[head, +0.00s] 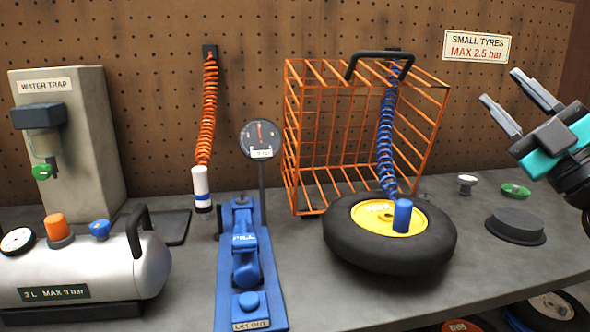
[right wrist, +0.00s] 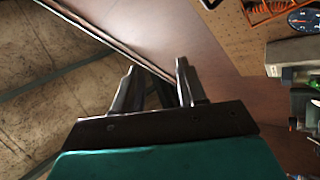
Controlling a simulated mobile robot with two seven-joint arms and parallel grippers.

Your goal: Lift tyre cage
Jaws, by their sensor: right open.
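The orange wire tyre cage (head: 302,140) stands on the bench against the pegboard, with a black handle (head: 380,54) on its top. A black tyre (head: 350,243) with a yellow hub lies flat in front of the cage; a blue coiled hose runs down to its blue valve connector (head: 403,215). My right gripper (head: 507,103) is at the upper right, open and empty, above the bench and well right of the cage. In the right wrist view its two fingers (right wrist: 158,88) are apart with nothing between them. My left gripper is not in view.
A blue foot-pump-like device (head: 246,260) with a gauge (head: 261,140) stands left of the cage. A water trap (head: 75,135) and a white air tank (head: 100,262) are further left. A black round disc (head: 516,225), a green cap (head: 515,190) and a small knob (head: 467,180) sit at right.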

